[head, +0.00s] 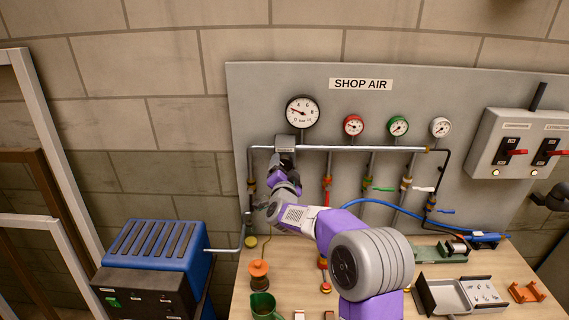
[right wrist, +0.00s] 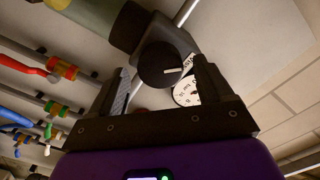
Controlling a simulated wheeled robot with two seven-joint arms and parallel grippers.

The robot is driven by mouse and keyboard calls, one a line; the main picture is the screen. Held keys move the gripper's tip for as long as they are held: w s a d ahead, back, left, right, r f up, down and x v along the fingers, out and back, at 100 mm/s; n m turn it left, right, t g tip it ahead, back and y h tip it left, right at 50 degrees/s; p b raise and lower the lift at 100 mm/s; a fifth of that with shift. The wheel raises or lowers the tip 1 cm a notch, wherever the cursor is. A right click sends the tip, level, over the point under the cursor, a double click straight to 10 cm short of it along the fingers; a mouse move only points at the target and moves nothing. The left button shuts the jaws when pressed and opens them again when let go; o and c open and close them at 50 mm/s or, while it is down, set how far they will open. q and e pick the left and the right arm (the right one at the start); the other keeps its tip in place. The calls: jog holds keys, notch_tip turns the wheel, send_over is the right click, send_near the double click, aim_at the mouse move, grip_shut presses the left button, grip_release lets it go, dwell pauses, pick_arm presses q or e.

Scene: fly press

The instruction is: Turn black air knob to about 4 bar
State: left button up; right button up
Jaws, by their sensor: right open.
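The black air knob (right wrist: 158,66) shows in the right wrist view as a round dark disc with a white mark line. It sits on a grey regulator body, which shows in the head view (head: 285,142) on the pipe below the large gauge. My right gripper (right wrist: 161,75) is open, with one finger on each side of the knob; I cannot tell whether either touches it. In the head view my right gripper (head: 284,159) is just below the regulator and hides the knob. The large gauge (head: 302,112) has its needle pointing up-left, near the 2. My left gripper is not in view.
Red (head: 353,125), green (head: 398,126) and white (head: 440,127) gauges hang on the grey panel (head: 470,90), with valved pipes below. A switch box (head: 520,143) is at right. A blue compressor (head: 160,250) stands at left. The bench (head: 240,295) holds several small items.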

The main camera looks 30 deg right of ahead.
jog(key=shift+w+d, duration=0.3)
jog(key=shift+w, duration=0.15)
jog(key=shift+w+d+r, duration=0.1)
jog(key=shift+d, duration=0.05)
jog(key=shift+w, duration=0.15)
jog(key=shift+c, duration=0.3)
